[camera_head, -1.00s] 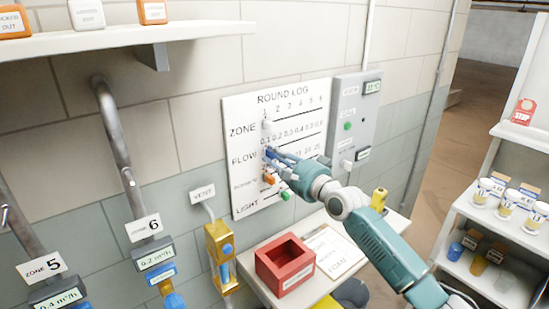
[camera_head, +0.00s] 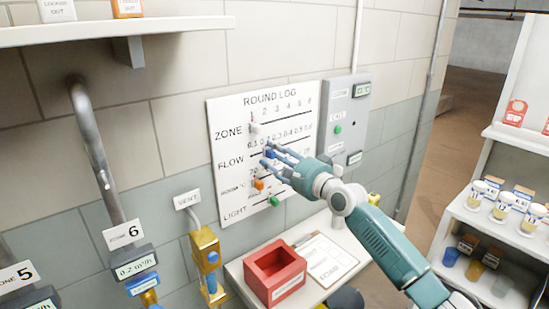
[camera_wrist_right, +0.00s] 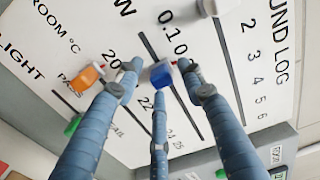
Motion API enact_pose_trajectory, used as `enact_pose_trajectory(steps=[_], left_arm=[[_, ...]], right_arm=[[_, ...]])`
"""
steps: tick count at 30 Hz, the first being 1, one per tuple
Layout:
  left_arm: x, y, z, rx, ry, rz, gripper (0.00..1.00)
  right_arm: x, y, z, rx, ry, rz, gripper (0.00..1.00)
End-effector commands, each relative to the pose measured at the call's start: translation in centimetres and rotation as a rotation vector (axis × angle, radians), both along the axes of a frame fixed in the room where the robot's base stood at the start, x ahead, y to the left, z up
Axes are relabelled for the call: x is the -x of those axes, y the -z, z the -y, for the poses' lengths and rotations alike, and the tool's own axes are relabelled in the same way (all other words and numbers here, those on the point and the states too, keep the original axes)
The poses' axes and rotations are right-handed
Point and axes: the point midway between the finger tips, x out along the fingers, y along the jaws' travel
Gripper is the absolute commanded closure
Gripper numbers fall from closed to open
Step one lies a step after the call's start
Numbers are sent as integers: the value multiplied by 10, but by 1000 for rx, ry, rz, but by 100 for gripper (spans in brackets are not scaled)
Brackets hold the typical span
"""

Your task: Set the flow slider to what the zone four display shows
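The white round log board (camera_head: 228,200) hangs on the wall with rows for zone, flow, room temperature and light. The blue flow slider knob (camera_head: 270,154) sits in the left part of its track, near the 0.2 mark; I cannot tell exactly. It also shows in the right wrist view (camera_wrist_right: 162,75). My right gripper (camera_head: 267,153) is at the knob with fingers spread around it. In the wrist view a gap shows on the left; contact on the other sides is unclear. The zone four display and my left gripper are not in view.
The zone 6 display (camera_head: 135,266) reads 0.2 m³/h; the zone 5 display (camera_head: 35,303) is cut off. White zone (camera_head: 255,128), orange room temperature (camera_head: 259,184) and green light (camera_head: 274,201) knobs sit close by. A red box (camera_head: 274,273) stands below the board.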

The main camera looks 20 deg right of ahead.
Motion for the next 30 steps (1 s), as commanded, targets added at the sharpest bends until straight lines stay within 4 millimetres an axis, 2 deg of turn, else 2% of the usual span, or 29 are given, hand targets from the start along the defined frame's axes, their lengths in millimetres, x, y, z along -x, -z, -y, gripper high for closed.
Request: enact_pose_trajectory(steps=[5, 8, 21, 25, 30], left_arm=[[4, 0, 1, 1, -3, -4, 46], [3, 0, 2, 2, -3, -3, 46], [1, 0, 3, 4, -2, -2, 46], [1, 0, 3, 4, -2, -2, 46], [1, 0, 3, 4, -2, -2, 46]], right_arm=[[2, -1, 1, -1, 0, 2, 61], [10, 0, 4, -3, 0, 1, 61], [91, 2, 34, 2, 0, -2, 61], [106, 1, 40, 0, 1, -1, 61], [113, 1, 42, -1, 0, 0, 61]])
